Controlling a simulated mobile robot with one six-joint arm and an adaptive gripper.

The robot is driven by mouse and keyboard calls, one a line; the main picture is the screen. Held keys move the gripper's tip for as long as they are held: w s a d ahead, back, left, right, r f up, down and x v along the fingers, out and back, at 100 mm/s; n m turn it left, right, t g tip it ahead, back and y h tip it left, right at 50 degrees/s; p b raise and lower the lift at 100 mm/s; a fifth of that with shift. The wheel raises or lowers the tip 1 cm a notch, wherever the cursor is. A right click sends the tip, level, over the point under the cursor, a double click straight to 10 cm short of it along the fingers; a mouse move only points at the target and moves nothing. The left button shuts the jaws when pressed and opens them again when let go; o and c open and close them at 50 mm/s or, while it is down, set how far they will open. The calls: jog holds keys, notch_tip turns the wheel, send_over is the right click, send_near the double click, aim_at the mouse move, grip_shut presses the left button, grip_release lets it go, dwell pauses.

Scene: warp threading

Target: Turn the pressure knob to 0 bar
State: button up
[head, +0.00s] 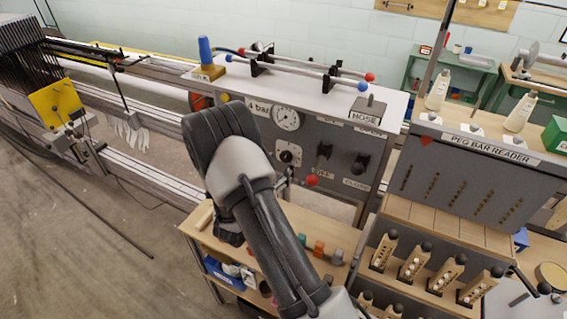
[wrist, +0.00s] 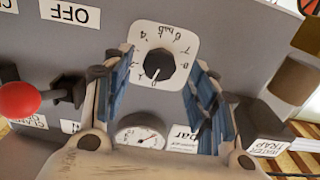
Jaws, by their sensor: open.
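The pressure knob (wrist: 158,64) is a round black knob on a white square dial plate (wrist: 180,43). The wrist view shows the panel upside down. A pale mark on the knob points toward the plate's lower edge in that view; the figure there is too small to read surely. In the head view the knob (head: 285,157) sits below the round gauge (head: 286,118). My gripper (wrist: 161,66) is open, its blue-padded fingers on either side of the knob in the wrist view. I cannot tell whether they touch it. My arm hides most of the gripper in the head view.
A red ball-ended lever (wrist: 18,99) stands out beside the dial. A "4 bar" label (head: 258,107) is left of the gauge. The peg bar reader (head: 480,150) stands farther right. Open floor lies at left.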

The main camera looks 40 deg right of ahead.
aim_at(285, 159)
jog(key=shift+x, duration=1.6)
